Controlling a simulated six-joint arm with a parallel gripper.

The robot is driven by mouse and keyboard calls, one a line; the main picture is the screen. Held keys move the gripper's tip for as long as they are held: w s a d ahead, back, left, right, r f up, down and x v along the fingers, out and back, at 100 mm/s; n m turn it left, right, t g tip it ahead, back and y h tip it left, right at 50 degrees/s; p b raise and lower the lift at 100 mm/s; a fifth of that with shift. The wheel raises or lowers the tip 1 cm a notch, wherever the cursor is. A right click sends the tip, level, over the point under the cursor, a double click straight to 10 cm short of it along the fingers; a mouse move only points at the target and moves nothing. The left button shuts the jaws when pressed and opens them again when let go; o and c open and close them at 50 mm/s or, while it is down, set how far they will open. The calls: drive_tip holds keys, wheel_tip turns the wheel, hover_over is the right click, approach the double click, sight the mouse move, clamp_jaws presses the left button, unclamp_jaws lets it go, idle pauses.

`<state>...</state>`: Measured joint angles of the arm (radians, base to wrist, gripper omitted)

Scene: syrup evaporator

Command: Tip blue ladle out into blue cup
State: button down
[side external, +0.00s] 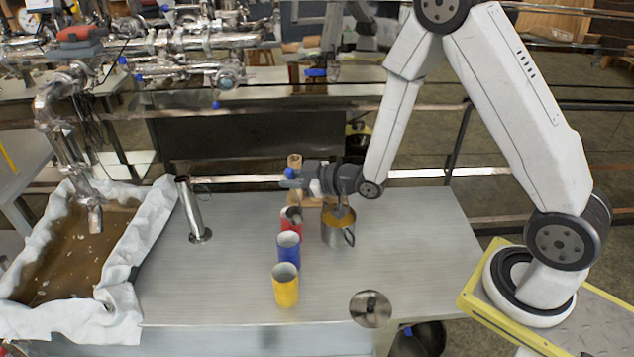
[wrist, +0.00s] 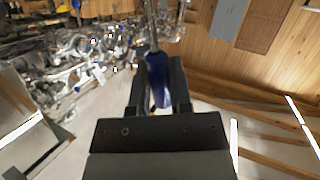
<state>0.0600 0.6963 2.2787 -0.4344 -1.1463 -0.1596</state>
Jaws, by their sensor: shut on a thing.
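My gripper (side external: 295,183) is shut on the blue ladle's handle (wrist: 157,80), above the table's back part. The blue handle also shows at the fingertips in the side view (side external: 289,173). In the wrist view the metal shaft runs up out of the picture and the bowl is out of view. A small grey shape below the gripper, over the red cup, may be the bowl; I cannot tell if it holds syrup. The blue cup (side external: 288,252) stands upright between the red cup (side external: 291,225) and the yellow cup (side external: 285,287).
A metal pot (side external: 338,234) with amber contents stands right of the cups. A round metal lid (side external: 370,309) lies near the front edge. A metal post (side external: 195,212) and a cloth-lined pan (side external: 75,250) of brown liquid are left. The table's right part is clear.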

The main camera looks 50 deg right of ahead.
drive_tip(key=shift+w+d+r+m+y, duration=0.1)
drive_tip(key=shift+d+r+m+y, duration=0.3)
drive_tip(key=shift+d, duration=0.3)
drive_tip(key=shift+w+d+r+m+y, duration=0.1)
drive_tip(key=shift+d+r+m, duration=0.1)
drive_tip(key=shift+d+m, duration=0.4)
drive_tip(key=shift+d, duration=0.15)
drive_tip(key=shift+d, duration=0.1)
